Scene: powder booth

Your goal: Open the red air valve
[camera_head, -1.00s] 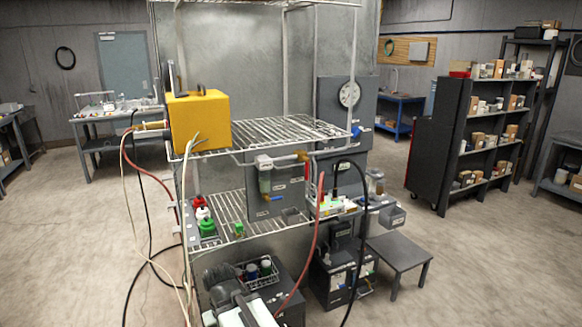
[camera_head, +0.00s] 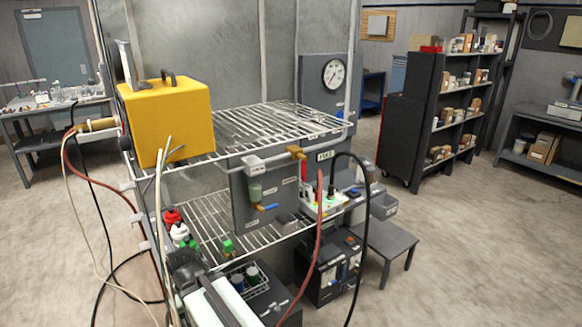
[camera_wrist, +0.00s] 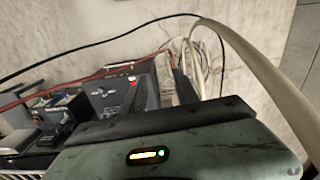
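A narrow red piece (camera_head: 304,166), possibly the valve handle, stands just below a brass fitting (camera_head: 296,152) at the right end of a light grey air unit on the rack's front. It is too small to tell its exact form or position. A small blue handle (camera_head: 266,207) sits lower on the same unit's panel. My gripper (camera_head: 186,262) is at the bottom of the head view, in front of the rack, below and left of the red piece and apart from it.
A yellow box (camera_head: 168,115) sits on the wire rack's upper shelf (camera_head: 270,125). Red and black hoses hang at the rack's front, and a pale hose (camera_wrist: 255,65) crosses close to the wrist camera. A low stool (camera_head: 385,240) stands at right.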

